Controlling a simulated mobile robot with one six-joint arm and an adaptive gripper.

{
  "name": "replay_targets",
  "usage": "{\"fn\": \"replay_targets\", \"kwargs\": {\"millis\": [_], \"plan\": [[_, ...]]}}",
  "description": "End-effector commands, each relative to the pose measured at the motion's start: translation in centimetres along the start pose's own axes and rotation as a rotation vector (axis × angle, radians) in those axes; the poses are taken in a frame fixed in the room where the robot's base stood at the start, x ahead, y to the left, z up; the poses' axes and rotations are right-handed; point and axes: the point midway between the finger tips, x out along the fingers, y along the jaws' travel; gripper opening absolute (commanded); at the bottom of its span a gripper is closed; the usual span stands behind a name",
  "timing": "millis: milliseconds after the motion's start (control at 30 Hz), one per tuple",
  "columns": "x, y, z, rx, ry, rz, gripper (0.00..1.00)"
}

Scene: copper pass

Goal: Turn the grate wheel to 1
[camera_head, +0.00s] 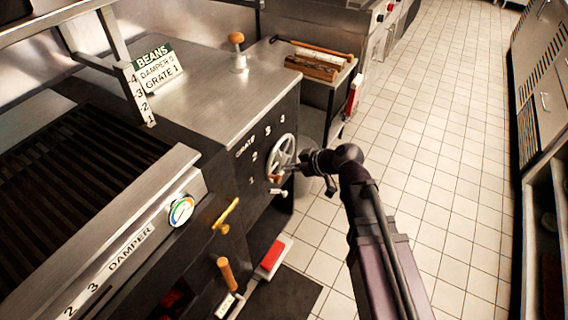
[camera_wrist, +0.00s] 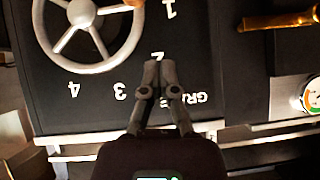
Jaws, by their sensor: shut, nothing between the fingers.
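The grate wheel (camera_head: 285,149) is a pale metal handwheel on the dark front panel, with GRATE numerals 1 to 4 around its left and upper side. An orange-brown knob (camera_head: 275,178) sits at its lower left, near the numeral 1 (camera_head: 251,181). In the wrist view the wheel (camera_wrist: 81,13) is at upper left and the numerals appear upside down. My gripper (camera_wrist: 158,68) is shut and empty. Its tips are right of the rim in that view, near the numeral 2, which they partly cover. In the head view my gripper (camera_head: 290,169) overlaps the wheel's lower part; contact is unclear.
A card (camera_head: 155,72) reads BEANS, DAMPER 0, GRATE 1. Left of the wheel are a brass handle (camera_head: 226,214), a round gauge (camera_head: 181,210) and the grill (camera_head: 70,170). A wooden-handled tool (camera_head: 227,272) sticks out below. The tiled floor (camera_head: 440,180) at right is clear.

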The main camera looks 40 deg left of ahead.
Motion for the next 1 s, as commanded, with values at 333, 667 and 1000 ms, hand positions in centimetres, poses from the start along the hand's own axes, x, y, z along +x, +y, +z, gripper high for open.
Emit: {"fn": "replay_targets", "kwargs": {"millis": [333, 667, 1000], "plan": [[-4.2, -0.7, -0.1, 0.001, 0.0, 0.001, 0.0], [-5.1, -0.7, 0.1, 0.001, 0.0, 0.001, 0.0], [-5.1, -0.7, 0.2, 0.002, 0.0, 0.002, 0.0]]}}
